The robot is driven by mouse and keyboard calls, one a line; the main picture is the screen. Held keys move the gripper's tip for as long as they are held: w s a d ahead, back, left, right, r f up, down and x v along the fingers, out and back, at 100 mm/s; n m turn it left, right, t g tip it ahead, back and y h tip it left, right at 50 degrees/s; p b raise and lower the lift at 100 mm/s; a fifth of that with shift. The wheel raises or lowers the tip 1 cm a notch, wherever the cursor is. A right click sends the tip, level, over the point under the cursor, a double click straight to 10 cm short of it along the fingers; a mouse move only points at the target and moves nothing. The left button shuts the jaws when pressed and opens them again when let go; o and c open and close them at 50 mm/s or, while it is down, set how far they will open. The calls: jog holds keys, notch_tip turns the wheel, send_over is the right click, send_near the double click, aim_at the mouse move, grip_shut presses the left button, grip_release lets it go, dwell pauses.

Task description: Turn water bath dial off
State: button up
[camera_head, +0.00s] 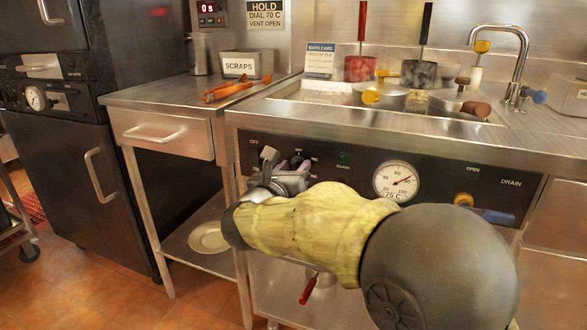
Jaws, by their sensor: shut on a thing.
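The water bath (330,88) is set into the steel counter, with a black control panel (353,160) on its front. The dial (297,165) is at the left of this panel, mostly hidden by my gripper. My gripper (283,170) is at the dial, with its jaws shut on it. OFF is printed above and to the left of the dial. A round gauge (396,181) on the panel carries a 75 C label.
Pots (380,97) and red- and black-handled baskets (360,68) stand in the bath. Orange tongs (236,88) and a SCRAPS bin (246,64) are on the left counter. A plate (208,238) lies on the lower shelf.

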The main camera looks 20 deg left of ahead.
jog(key=n+p, duration=0.1)
jog(key=n, duration=0.3)
jog(key=shift+a, duration=0.15)
jog(key=n+p, duration=0.2)
jog(key=n, duration=0.2)
jog(key=shift+n, duration=0.4)
jog(key=n+p, duration=0.1)
jog(key=n, duration=0.1)
jog(key=n+p, duration=0.2)
jog(key=shift+a+f+n, duration=0.15)
jog(key=shift+n, duration=0.15)
jog(key=n+p, duration=1.2)
jog(key=n, duration=0.1)
jog(key=f+n+p, duration=0.1)
jog(key=n+p, duration=0.5)
jog(key=n, duration=0.1)
jog(key=shift+d, duration=0.35)
jog(key=shift+f+n+p, duration=0.1)
jog(key=shift+n+p, duration=0.2)
jog(key=o, duration=1)
